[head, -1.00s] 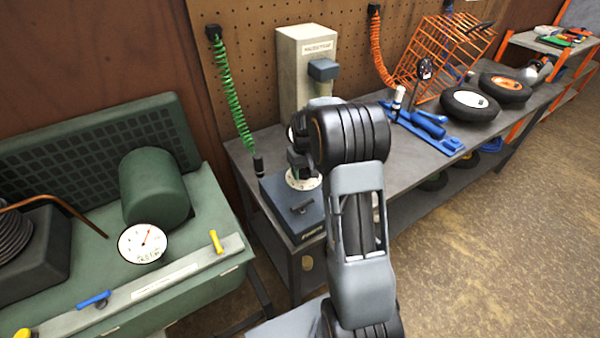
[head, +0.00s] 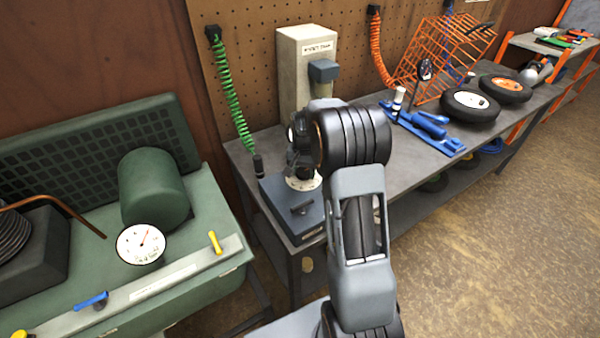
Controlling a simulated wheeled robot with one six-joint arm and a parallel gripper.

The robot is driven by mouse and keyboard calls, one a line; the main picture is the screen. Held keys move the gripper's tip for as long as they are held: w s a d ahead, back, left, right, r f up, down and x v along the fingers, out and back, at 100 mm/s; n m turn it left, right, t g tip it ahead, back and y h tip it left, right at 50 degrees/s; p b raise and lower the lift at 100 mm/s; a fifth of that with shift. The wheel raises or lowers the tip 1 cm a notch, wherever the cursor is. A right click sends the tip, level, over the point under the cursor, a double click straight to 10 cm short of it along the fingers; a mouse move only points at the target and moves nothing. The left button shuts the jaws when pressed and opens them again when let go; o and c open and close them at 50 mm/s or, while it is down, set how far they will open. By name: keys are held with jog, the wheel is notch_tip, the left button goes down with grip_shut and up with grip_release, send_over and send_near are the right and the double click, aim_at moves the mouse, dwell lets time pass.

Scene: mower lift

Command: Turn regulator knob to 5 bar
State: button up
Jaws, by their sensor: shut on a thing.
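A blue-grey regulator box (head: 295,215) stands at the near left end of the grey bench, with a dark lever-like piece on its top. A pale round dial plate (head: 304,184) shows on the box under my gripper (head: 301,168). My gripper points down over this dial and is shut on the regulator knob, which it largely hides. The dial's marks are too small to read. A round white gauge (head: 141,245) with a needle sits on the green machine at left; its needle points up and slightly right, and its numbers are not readable.
A beige column (head: 305,75) with a label stands just behind my gripper. A green coiled hose (head: 229,92) hangs to its left. Blue tools (head: 430,125), wheels (head: 470,104) and an orange wire basket (head: 445,58) lie to the right. Bare bench lies between.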

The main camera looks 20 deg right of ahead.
aim_at(304, 171)
jog(key=shift+s+f, duration=0.15)
jog(key=shift+s, duration=0.05)
dwell(0.4)
jog(key=o, duration=0.9)
jog(key=shift+c, duration=0.2)
jog(key=shift+o, duration=0.3)
notch_tip(304, 171, up, 14)
jog(key=shift+w, duration=0.1)
